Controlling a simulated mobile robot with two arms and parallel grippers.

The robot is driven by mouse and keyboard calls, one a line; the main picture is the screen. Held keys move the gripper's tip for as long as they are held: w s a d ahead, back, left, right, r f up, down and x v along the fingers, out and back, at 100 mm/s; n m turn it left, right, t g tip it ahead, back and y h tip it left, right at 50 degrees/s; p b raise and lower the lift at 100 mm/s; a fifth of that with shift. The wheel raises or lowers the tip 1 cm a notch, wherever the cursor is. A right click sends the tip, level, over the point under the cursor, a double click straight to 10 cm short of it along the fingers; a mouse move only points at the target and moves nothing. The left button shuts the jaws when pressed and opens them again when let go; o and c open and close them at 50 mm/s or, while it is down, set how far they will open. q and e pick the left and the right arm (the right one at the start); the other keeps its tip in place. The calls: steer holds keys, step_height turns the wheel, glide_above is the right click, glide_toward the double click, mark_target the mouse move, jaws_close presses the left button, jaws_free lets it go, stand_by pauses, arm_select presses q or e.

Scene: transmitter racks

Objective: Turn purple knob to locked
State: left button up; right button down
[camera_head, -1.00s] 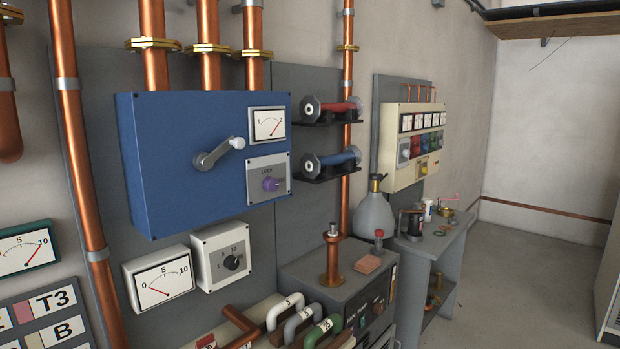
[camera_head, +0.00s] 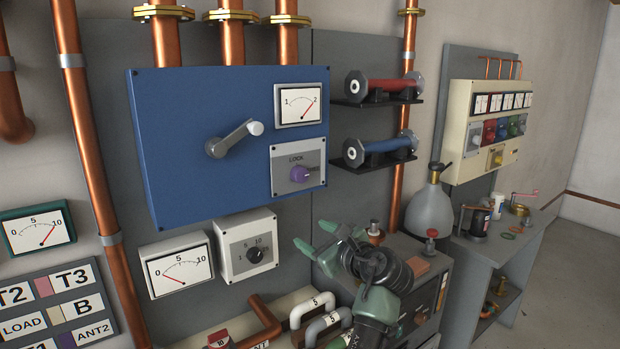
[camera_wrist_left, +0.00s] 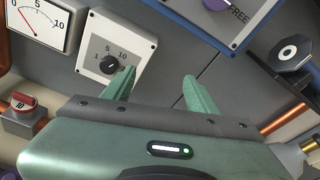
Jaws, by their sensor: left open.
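The purple knob (camera_head: 301,173) sits on a grey plate marked LOCK, at the lower right of the blue box (camera_head: 200,150). In the left wrist view the purple knob (camera_wrist_left: 216,4) is cut off at the top edge, with the word FREE beside it. My left gripper (camera_head: 318,246) is below the blue box, lower than the knob and apart from it. Its green fingers (camera_wrist_left: 160,90) are spread with nothing between them. My right gripper is in neither view.
A grey crank handle (camera_head: 233,139) and a gauge (camera_head: 300,104) are on the blue box. A white dial box (camera_head: 233,262) is below it. Pipes with number tags (camera_head: 320,302) lie below the gripper.

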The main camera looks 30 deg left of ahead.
mark_target(303, 177)
arm_select(q)
step_height(303, 177, up, 11)
steer(key=w+d+m+y, duration=0.1)
steer(key=w+m+y, duration=0.1)
steer(key=m, duration=0.1)
steer(key=p+x, duration=0.1)
steer(key=x, duration=0.1)
steer(key=p+x, duration=0.1)
steer(key=x, duration=0.1)
steer(key=p+x, duration=0.1)
steer(key=x, duration=0.1)
steer(key=shift+a+r, duration=0.15)
steer(key=shift+r, duration=0.15)
steer(key=shift+w+a+f, duration=0.15)
steer(key=shift+w+a, duration=0.15)
steer(key=shift+a, duration=0.2)
jaws_close()
